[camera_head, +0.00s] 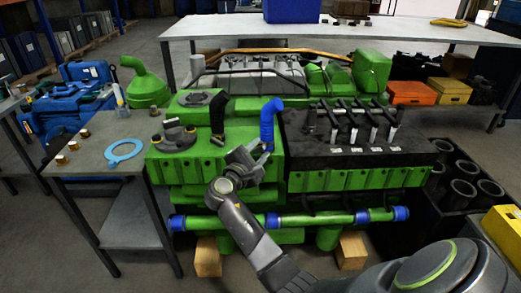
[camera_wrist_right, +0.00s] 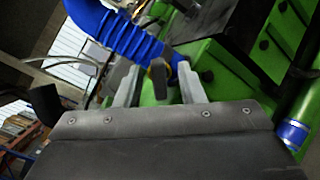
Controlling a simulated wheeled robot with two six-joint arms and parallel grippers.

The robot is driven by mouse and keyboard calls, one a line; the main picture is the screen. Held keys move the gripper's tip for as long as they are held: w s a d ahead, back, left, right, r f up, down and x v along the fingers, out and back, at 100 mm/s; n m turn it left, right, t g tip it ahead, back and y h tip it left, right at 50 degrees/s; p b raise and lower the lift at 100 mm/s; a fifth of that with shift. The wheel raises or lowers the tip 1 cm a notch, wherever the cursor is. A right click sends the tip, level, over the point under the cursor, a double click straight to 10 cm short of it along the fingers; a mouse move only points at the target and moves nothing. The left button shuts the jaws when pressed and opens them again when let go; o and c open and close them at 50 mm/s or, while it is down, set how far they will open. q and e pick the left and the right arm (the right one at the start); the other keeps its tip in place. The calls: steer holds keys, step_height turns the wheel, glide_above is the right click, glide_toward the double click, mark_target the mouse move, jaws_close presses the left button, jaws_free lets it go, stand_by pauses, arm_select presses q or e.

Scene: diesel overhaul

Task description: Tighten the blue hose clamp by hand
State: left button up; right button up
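A blue ribbed hose (camera_head: 267,122) stands on the green engine (camera_head: 185,165), near its middle. In the right wrist view the hose (camera_wrist_right: 115,28) comes in from the upper left. A dark, brownish thumb-screw-like piece (camera_wrist_right: 158,72), apparently the clamp's, shows between my fingers at the hose's lower end. The clamp band itself is hard to make out. My right gripper (camera_head: 254,159) is at the hose's foot. In the wrist view its fingers (camera_wrist_right: 157,86) are apart on either side of the piece, with gaps showing. My left gripper is not in view.
Blue-ended green pipe (camera_head: 295,220) runs along the engine's front. A side table (camera_head: 115,130) at left holds a blue ring (camera_head: 123,151) and small brass parts. A black crate (camera_head: 445,220) of cylinders stands at right. Wooden blocks (camera_head: 208,258) support the engine.

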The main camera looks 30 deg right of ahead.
jaws_close()
stand_by(0.3)
steer(key=shift+m, duration=0.3)
